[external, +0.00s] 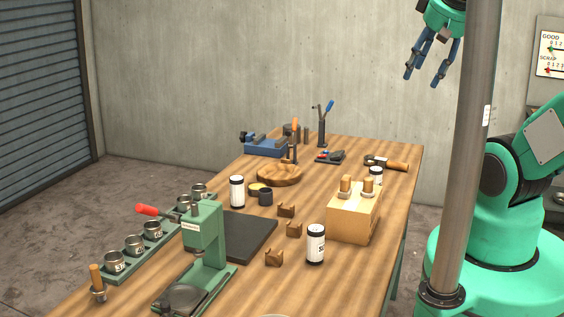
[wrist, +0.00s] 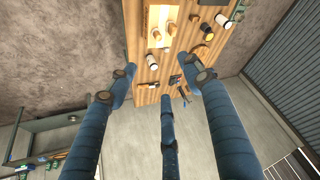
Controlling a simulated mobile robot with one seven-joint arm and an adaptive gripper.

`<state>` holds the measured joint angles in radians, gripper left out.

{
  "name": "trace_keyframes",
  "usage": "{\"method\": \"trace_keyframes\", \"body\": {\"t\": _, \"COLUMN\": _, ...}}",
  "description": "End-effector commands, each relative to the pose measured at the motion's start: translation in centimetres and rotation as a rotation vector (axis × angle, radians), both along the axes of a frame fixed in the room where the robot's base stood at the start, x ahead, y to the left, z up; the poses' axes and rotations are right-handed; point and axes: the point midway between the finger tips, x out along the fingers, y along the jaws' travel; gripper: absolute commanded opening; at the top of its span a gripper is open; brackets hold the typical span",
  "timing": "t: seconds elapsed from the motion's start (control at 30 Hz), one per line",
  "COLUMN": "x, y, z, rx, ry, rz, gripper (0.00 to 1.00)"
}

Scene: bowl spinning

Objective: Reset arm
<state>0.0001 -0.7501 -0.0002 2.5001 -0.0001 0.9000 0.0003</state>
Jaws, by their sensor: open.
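My gripper (external: 430,66) is at the top right of the external view, raised high above the far right end of the workbench. Its blue fingers are spread open with nothing between them. In the wrist view the fingers (wrist: 165,90) reach up the picture, apart and empty, with the bench (wrist: 148,92) beyond them. My green arm stands at the right of the external view, partly behind a grey post.
The wooden workbench (external: 340,262) holds a green press (external: 203,232), a wooden block (external: 352,220) with pegs, several white jars, a round wooden piece (external: 279,177) and a blue vise (external: 264,147). A grey post (external: 472,150) stands near my arm. Air around the gripper is clear.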

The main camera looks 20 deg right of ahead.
Motion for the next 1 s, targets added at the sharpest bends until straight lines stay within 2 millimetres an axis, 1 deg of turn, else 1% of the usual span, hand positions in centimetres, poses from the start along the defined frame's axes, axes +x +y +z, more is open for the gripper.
{"method": "trace_keyframes", "body": {"t": 0.03, "x": 0.0, "y": 0.0, "z": -0.9, "rx": 0.000, "ry": 0.000, "rz": 0.000, "gripper": 0.50}}
{"method": "trace_keyframes", "body": {"t": 0.17, "x": 0.0, "y": 0.0, "z": -2.8, "rx": 0.000, "ry": 0.000, "rz": 0.000, "gripper": 0.50}}
{"method": "trace_keyframes", "body": {"t": 0.4, "x": 0.0, "y": 0.0, "z": -7.1, "rx": 0.000, "ry": 0.000, "rz": 0.000, "gripper": 0.50}}
{"method": "trace_keyframes", "body": {"t": 0.6, "x": 0.0, "y": 0.0, "z": -10.1, "rx": 0.000, "ry": 0.000, "rz": 0.000, "gripper": 0.50}}
{"method": "trace_keyframes", "body": {"t": 0.7, "x": 0.0, "y": 0.0, "z": -10.9, "rx": 0.000, "ry": 0.000, "rz": 0.000, "gripper": 0.50}}
{"method": "trace_keyframes", "body": {"t": 0.8, "x": 0.0, "y": 0.0, "z": -11.4, "rx": 0.000, "ry": 0.000, "rz": 0.000, "gripper": 0.50}}
{"method": "trace_keyframes", "body": {"t": 1.0, "x": 0.0, "y": 0.0, "z": -11.4, "rx": 0.000, "ry": 0.000, "rz": 0.000, "gripper": 0.50}}
